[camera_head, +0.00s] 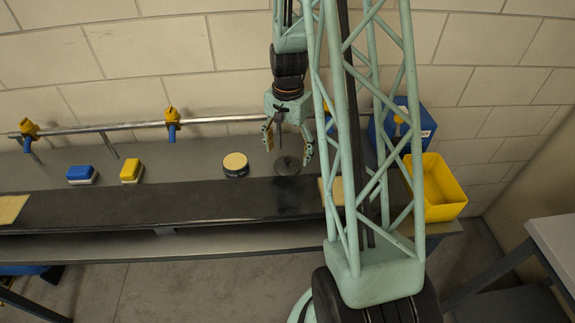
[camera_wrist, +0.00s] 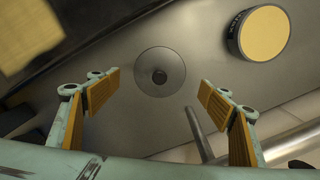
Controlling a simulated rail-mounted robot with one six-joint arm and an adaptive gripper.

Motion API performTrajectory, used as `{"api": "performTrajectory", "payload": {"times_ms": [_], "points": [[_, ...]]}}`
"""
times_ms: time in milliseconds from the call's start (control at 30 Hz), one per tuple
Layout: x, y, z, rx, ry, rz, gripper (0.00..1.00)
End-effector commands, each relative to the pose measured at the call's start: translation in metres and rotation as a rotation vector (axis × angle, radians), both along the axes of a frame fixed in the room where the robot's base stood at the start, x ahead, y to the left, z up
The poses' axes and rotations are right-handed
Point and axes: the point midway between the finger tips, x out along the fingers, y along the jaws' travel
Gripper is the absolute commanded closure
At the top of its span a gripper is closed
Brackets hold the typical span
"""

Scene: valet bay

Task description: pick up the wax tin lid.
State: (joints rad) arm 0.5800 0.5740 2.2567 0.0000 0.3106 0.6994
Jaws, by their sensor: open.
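The wax tin lid appears to be the dark grey disc (camera_head: 287,165) with a small knob at its centre, lying on the grey bench top. It also shows in the wrist view as a round lid (camera_wrist: 160,71). My gripper (camera_head: 289,137) is open and empty above the lid. In the wrist view the two fingers of my gripper (camera_wrist: 160,95) stand wide apart, with the lid ahead between them and not touched. An open round tin (camera_head: 235,164) with a yellowish top face stands left of the lid; it also shows at upper right in the wrist view (camera_wrist: 259,33).
A metal rail (camera_head: 215,121) with yellow and blue clamps runs behind the bench. A blue block (camera_head: 82,174) and a yellow block (camera_head: 131,171) lie to the left. A dark strip (camera_head: 170,203) runs along the front.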

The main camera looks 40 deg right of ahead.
Motion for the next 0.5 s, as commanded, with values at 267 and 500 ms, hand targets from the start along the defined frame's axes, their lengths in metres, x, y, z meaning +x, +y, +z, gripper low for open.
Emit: {"api": "performTrajectory", "payload": {"times_ms": [267, 500], "points": [[-0.001, 0.000, -0.026, 0.001, 0.001, 0.000, 0.27], [-0.001, -0.001, -0.038, 0.000, 0.000, 0.000, 0.27]]}}
